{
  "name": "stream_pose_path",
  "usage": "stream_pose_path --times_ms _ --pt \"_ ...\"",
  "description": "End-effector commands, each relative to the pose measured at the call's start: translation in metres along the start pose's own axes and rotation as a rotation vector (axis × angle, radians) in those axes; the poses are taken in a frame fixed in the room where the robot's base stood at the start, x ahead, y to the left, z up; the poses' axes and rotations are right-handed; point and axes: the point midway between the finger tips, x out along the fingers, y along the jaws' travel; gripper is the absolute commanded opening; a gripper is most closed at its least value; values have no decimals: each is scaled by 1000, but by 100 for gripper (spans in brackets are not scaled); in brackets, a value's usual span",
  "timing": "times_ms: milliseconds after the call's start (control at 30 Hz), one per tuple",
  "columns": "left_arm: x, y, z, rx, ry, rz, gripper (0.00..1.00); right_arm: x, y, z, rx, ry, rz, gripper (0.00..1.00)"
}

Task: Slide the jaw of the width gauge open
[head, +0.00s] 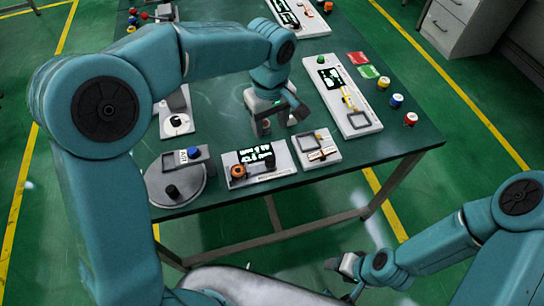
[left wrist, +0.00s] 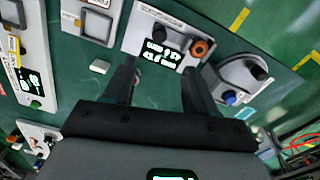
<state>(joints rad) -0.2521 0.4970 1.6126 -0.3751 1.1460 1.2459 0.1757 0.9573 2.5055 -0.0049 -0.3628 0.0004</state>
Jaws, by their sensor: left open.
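A long white panel (head: 332,82) at the right of the table carries a green knob, a dark display, a yellow sliding piece (head: 347,97) and a grey square frame. It looks like the width gauge, but I cannot read its label. It also shows at the left edge of the left wrist view (left wrist: 38,65), partly cut off. My left gripper (head: 276,120) is open and empty above the table, left of this panel and apart from it. Its two fingers (left wrist: 158,72) show in the left wrist view. My right gripper (head: 347,268) is low, off the table's front edge; its jaw opening is unclear.
A small panel with a square frame (head: 306,142) and a display box with an orange knob (head: 239,170) stand at the front edge. A round grey device (head: 160,188) is at front left. A small white block (left wrist: 100,66) lies on the table.

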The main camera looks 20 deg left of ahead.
Motion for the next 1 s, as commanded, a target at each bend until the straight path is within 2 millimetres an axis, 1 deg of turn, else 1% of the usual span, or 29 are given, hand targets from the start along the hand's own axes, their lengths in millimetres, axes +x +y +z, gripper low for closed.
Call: stream_pose_path --times_ms 167,500,600,700,800,1000 --pt "34 -2 2 -1 -6 -8 57 -2 0 0 0 1 0 61" --pt "115 -1 2 0 -7 -8 57 -8 -3 0 0 0 0 61" --pt "133 0 1 0 -6 -6 57 -9 -3 0 0 1 0 61" --pt "146 1 0 0 -4 -5 57 -10 -4 0 0 1 0 61" --pt "154 2 -1 0 -4 -4 57 -11 -4 0 0 1 0 61" --pt "158 2 -1 -1 -4 -2 57 -11 -4 0 0 1 0 61"
